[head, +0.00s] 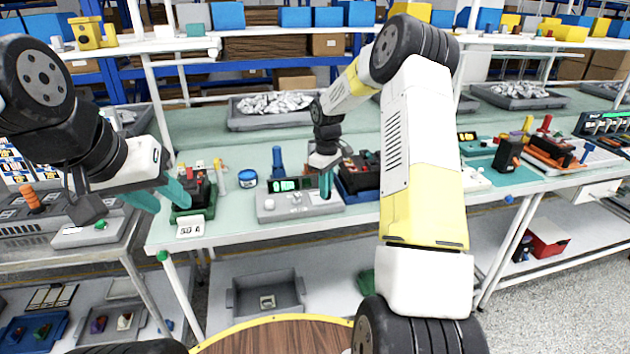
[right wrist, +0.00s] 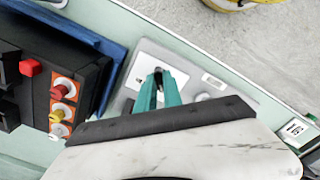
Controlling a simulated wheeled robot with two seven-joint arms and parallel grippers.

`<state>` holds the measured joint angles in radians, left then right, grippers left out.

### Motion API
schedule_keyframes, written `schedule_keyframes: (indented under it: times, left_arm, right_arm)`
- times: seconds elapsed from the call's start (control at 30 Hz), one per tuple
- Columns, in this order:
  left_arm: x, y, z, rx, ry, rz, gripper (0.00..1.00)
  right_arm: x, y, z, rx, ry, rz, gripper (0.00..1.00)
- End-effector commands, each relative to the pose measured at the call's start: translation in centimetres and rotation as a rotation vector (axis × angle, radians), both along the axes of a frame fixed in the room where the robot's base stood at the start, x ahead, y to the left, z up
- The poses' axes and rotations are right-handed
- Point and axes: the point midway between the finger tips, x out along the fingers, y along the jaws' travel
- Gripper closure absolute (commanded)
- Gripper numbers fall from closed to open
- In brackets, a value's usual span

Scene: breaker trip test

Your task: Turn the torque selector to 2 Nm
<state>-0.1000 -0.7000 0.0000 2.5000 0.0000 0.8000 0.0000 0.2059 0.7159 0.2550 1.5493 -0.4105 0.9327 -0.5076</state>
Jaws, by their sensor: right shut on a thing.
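A light grey instrument box (head: 270,211) with a lit green display (head: 284,185) and pale round knobs (head: 297,197) sits on the pale green bench. My right gripper (head: 326,190) points down at the right part of this box. In the right wrist view its teal fingers (right wrist: 158,82) are close together on a small dark knob (right wrist: 158,71), mostly hidden between them. I take this knob to be the torque selector; its scale and pointer cannot be read. My left gripper (head: 162,197) is open, its teal fingers apart, left of the breaker on a green base (head: 195,210).
A black device on a blue base (head: 362,190) stands close right of the box; its red and yellow knobs (right wrist: 64,87) show in the wrist view. A blue roll (head: 248,178), a blue upright tool (head: 277,160) and a "50 A" card (head: 190,227) are nearby.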

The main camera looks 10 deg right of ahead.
Motion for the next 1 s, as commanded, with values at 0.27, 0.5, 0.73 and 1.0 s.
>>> schedule_keyframes:
  times: [0.27,0.5,0.73,1.0]
  left_arm:
    - [0.00,0.00,0.00,0.000,0.000,0.000,0.64]
    - [0.00,0.00,0.00,0.000,0.000,0.000,0.64]
    - [0.00,0.00,0.00,0.000,0.000,0.000,0.64]
    - [0.00,0.00,0.00,0.000,0.000,0.000,0.64]
  right_arm:
    - [0.02,-0.06,0.06,-0.001,-0.001,0.076,1.00]
    - [0.03,-0.07,0.07,-0.001,-0.001,0.087,1.00]
    - [0.03,-0.08,0.08,-0.001,-0.001,0.087,0.87]
    - [0.02,-0.05,0.04,-0.001,-0.001,0.086,0.67]
